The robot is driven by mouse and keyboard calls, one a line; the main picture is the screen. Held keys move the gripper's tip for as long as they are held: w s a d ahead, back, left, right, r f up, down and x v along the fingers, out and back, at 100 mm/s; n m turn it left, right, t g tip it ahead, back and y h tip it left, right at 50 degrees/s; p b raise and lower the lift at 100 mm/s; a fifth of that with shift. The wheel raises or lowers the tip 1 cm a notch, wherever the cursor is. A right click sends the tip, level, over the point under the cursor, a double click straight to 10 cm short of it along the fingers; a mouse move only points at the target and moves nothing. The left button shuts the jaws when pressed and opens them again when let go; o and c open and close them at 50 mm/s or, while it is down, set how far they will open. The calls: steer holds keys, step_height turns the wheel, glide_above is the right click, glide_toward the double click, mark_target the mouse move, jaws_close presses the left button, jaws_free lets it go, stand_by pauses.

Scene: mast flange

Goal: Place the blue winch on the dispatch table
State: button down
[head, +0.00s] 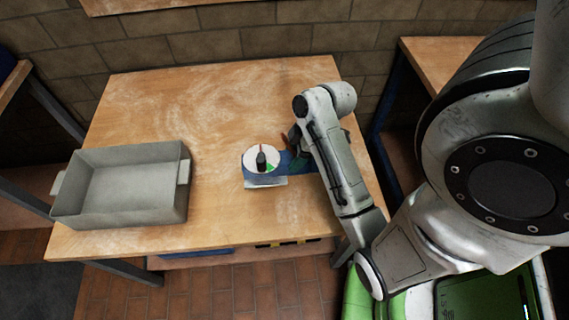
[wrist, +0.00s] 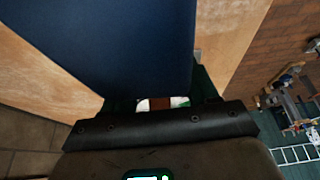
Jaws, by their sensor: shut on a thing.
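The blue winch (head: 250,172) shows in the head view at the wooden table's right half. It has a blue body and a white round face with a black knob and red and green marks. My gripper (head: 293,152) is at its right side and shut on it; my arm hides part of that side. In the wrist view a large blue surface (wrist: 115,40) of the winch fills the upper middle, in front of my gripper (wrist: 163,100). I cannot tell whether the winch touches the wooden table (head: 215,110) or is just above it.
A grey open tray (head: 120,209) with side handles stands at the table's left front; it looks empty. The table's back and middle are clear. A brick wall (head: 200,45) is behind. Another wooden table (head: 445,58) is at the right.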

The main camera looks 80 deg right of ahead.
mark_target(289, 153)
steer(key=w+f, duration=0.2)
steer(key=f, duration=0.1)
steer(key=shift+w+d, duration=0.2)
steer(key=shift+w, duration=0.1)
steer(key=shift+w+f, duration=0.1)
steer(key=shift+f, duration=1.6)
steer(key=shift+c, duration=1.2)
jaws_free()
steer(key=p+v, duration=0.2)
steer(key=v, duration=1)
steer(key=shift+r, duration=0.1)
